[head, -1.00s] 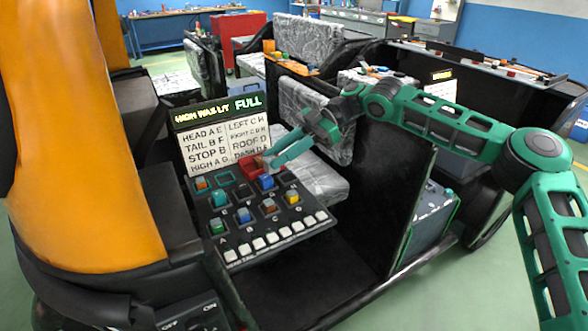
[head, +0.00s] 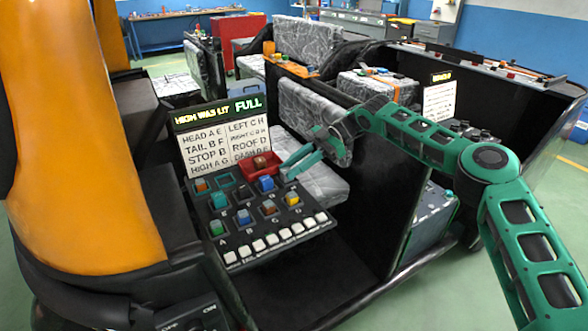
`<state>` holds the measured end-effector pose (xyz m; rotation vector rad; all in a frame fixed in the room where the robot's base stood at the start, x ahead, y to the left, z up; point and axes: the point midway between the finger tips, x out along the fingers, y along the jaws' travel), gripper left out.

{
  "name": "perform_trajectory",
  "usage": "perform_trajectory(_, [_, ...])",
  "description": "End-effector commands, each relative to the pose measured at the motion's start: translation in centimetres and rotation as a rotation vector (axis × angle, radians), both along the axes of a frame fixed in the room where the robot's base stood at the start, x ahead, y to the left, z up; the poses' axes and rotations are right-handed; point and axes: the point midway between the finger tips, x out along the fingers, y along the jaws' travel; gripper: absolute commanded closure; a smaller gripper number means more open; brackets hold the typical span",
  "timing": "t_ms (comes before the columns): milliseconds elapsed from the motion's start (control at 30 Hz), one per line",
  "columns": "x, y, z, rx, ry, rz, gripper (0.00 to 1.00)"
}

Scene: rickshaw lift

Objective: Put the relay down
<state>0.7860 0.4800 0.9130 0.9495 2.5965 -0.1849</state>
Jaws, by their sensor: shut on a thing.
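My gripper (head: 288,170) is shut on a relay, just right of the small red tray at the back of the relay panel (head: 243,238). The held relay is too small and too covered by the fingers to make out clearly. A brownish-red relay (head: 261,162) sits in the red tray (head: 277,160). A blue relay (head: 266,183) stands in the panel just below and left of my fingertips. Other relays with teal, green, orange and yellow tops stand in lettered sockets. One teal-rimmed socket (head: 224,180) at the back looks empty.
A sign board (head: 222,142) with lit text "HIGH WAS LIT FULL" stands behind the panel. White switches (head: 272,239) line its front edge. An orange cover (head: 80,140) blocks the left. A black partition (head: 395,190) stands at the right, and a grey patterned seat (head: 318,183) lies behind.

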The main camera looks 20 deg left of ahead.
Motion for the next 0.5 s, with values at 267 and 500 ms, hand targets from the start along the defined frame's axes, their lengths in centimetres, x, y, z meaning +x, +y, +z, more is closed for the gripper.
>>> perform_trajectory(267, [0.02, 0.0, -0.3, 0.0, 0.0, -0.001, 0.69])
perform_trajectory(500, [0.01, -0.01, -0.27, 0.0, 0.0, -0.001, 0.57])
